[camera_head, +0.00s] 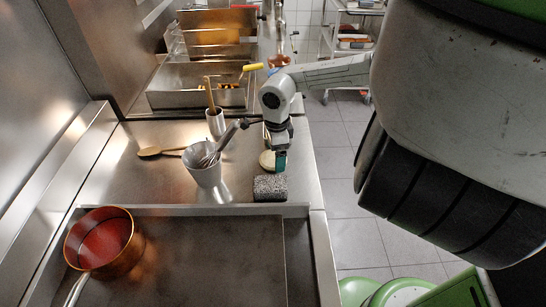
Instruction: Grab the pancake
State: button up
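A small, round, pale tan disc (267,160), which looks like the pancake, lies on the steel counter (150,190). My gripper (280,161) points down at the disc's right edge, with a teal fingertip showing. The gripper partly covers the disc on that side. The fingers are too small and overlapped to show whether they are apart or closed, or whether they touch the disc.
A speckled grey block (270,188) sits just in front of the gripper. A copper pan (132,256) stands front left. Tiled floor (345,190) lies right.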

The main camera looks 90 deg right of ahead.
jog(key=shift+f, duration=0.5)
jog(key=c, duration=0.8)
jog(key=shift+o, duration=0.2)
jog(key=shift+r, duration=0.1)
